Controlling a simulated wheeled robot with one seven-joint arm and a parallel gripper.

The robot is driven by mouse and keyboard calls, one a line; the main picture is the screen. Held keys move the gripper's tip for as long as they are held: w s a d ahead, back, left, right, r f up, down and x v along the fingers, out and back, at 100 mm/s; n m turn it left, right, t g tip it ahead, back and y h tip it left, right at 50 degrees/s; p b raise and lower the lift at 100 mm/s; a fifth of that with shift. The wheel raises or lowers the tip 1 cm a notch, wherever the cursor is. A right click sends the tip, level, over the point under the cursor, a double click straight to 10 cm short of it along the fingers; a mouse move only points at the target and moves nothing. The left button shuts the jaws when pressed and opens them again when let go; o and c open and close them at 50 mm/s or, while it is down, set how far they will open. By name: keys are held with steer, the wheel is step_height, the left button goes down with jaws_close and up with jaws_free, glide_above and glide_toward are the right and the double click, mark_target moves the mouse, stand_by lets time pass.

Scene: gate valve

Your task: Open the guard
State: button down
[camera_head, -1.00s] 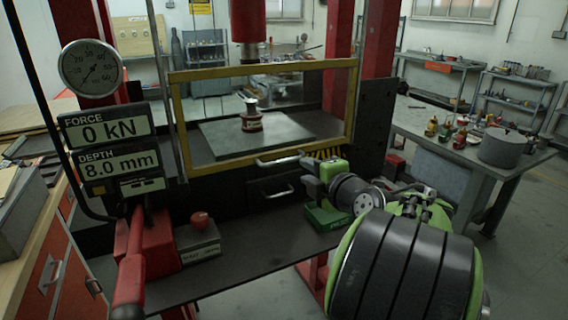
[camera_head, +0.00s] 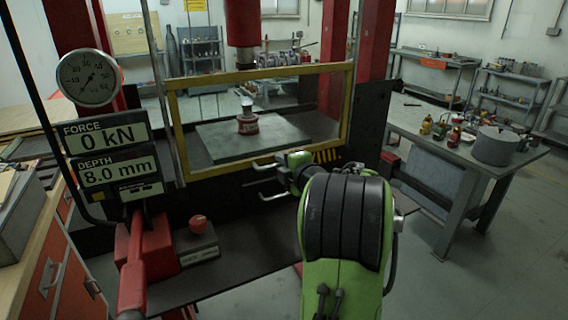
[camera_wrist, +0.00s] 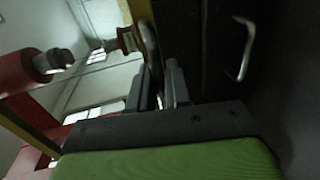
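The guard (camera_head: 350,108) is a clear panel in a yellow frame, standing down in front of the press table. A metal handle (camera_head: 262,163) sits at its lower edge. My gripper (camera_head: 284,170) is at the right part of this handle, partly hidden by my own wrist. In the wrist view, my gripper's two fingers (camera_wrist: 161,88) stand close together with the dark curved guard handle (camera_wrist: 152,48) running between them. Whether they press on it I cannot tell. Behind the guard, a red part (camera_head: 247,125) with a metal top stands on the grey press plate (camera_head: 212,143).
A second handle (camera_head: 270,195), on the dark front below the guard, also shows in the wrist view (camera_wrist: 244,50). A red ram (camera_head: 241,25) hangs above. A red lever (camera_head: 134,270) and a red-knobbed box (camera_head: 198,245) stand front left. A workbench (camera_head: 425,150) is at right.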

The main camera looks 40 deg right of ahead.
stand_by(0.3)
step_height(320, 180, up, 24)
steer(key=p, duration=0.9)
steer(key=shift+r+p, duration=0.2)
steer(key=shift+p, duration=0.15)
steer(key=c, duration=1.3)
jaws_free()
steer(key=shift+f, duration=0.1)
steer(key=b+v, duration=0.2)
steer(key=v, duration=1.4)
steer(key=shift+w+a, duration=0.1)
